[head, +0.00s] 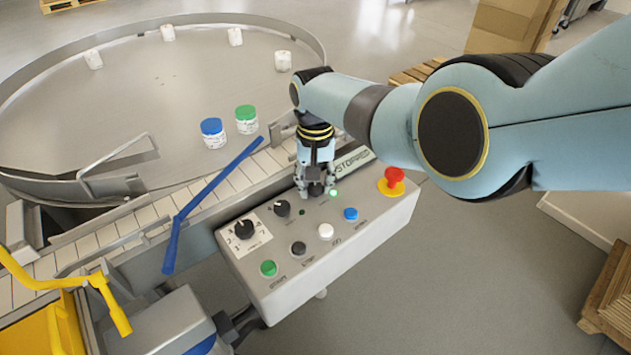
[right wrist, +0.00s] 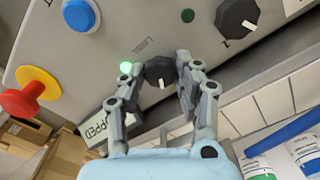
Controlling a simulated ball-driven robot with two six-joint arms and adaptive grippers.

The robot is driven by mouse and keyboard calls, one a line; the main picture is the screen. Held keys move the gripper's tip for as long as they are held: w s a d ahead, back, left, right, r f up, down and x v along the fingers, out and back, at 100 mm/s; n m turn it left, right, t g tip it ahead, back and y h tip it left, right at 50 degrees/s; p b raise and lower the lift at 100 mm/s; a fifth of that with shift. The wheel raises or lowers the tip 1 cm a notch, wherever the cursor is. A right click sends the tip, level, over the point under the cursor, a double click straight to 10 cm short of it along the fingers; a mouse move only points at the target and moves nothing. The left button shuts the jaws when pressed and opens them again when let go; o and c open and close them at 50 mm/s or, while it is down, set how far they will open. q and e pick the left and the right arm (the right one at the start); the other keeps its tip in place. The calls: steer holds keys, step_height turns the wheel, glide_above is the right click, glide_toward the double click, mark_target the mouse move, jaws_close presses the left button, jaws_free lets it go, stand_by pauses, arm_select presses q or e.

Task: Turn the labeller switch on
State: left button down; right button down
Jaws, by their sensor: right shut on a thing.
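A black rotary switch with a white pointer mark (right wrist: 161,72) sits on the grey control panel (head: 345,250). My right gripper (head: 316,187) is over the back edge of the panel and is shut on this switch. In the right wrist view the two fingers (right wrist: 157,68) stand on either side of the knob, and its pointer faces toward the gripper. A green lamp (head: 334,193) beside the switch is lit. The switch's label is too small to read. In the head view the fingers partly hide the switch. My left gripper is not in view.
Two more black knobs (head: 282,208) (head: 244,229), a dark lamp (head: 302,212), several push buttons (head: 268,268) and a red emergency stop (head: 395,175) share the panel. A "STOPPED" sign (head: 352,160), blue lever (head: 205,197), conveyor and turntable with jars (head: 213,133) lie behind.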

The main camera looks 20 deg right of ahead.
mark_target(315, 186)
steer(key=c, duration=0.9)
jaws_free()
steer(key=shift+c, duration=0.2)
step_height(315, 186, up, 12)
